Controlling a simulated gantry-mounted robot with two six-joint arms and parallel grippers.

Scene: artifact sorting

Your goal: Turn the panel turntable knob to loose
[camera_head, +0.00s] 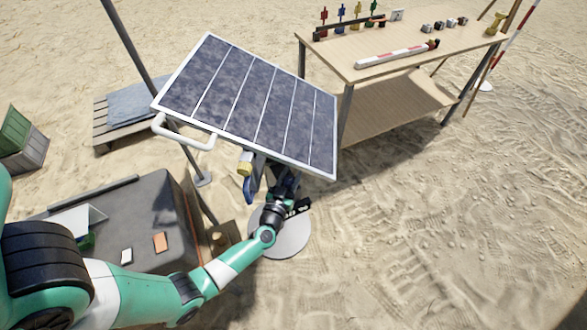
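A tilted solar panel (250,105) with a pale frame and dark cells stands on a mount over a round pale base (291,240). A white handle (184,136) sticks out from its left edge. Under the panel I see a yellow part (245,168) and a blue part (249,188); I cannot tell which part is the turntable knob. My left gripper (284,186) reaches under the panel's lower edge, beside the mount and right of the blue part. Its fingers are dark and partly hidden, so I cannot tell whether they hold anything. My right gripper is not in view.
A grey case (120,215) with small items on top stands left of the mount. A wooden table (400,48) with coloured pegs, a striped bar (392,56) and small blocks stands at the back right. A pallet (112,140) and crates (22,140) are at left. Sand at right is clear.

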